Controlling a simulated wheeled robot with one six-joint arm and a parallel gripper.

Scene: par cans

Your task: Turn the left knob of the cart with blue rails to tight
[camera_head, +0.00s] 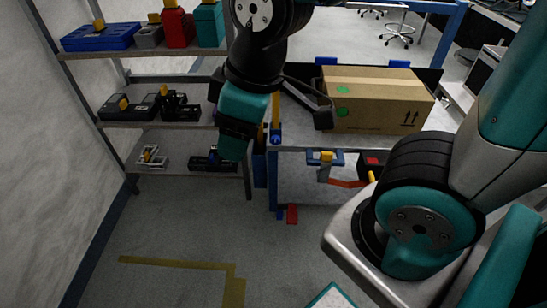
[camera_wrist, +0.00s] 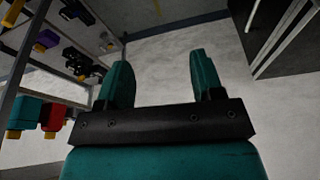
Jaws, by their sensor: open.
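The cart (camera_head: 292,163) stands at the middle right in the head view, with blue fittings at its corners and a grey top. On its front, a yellow knob (camera_head: 326,156) sits on a blue clamp with a grey and orange-red piece below. A second yellow piece (camera_head: 372,176) shows further right, partly hidden by my arm. I cannot tell which is the left knob or how tight either is. My gripper (camera_head: 233,148) hangs left of the cart, apart from these pieces. In the wrist view my gripper (camera_wrist: 162,76) is open and empty, with no cart knob between its fingers.
A shelf rack (camera_head: 165,131) with tools and cases stands close on the left. Open floor (camera_head: 180,225) with yellow tape (camera_head: 175,263) lies in front.

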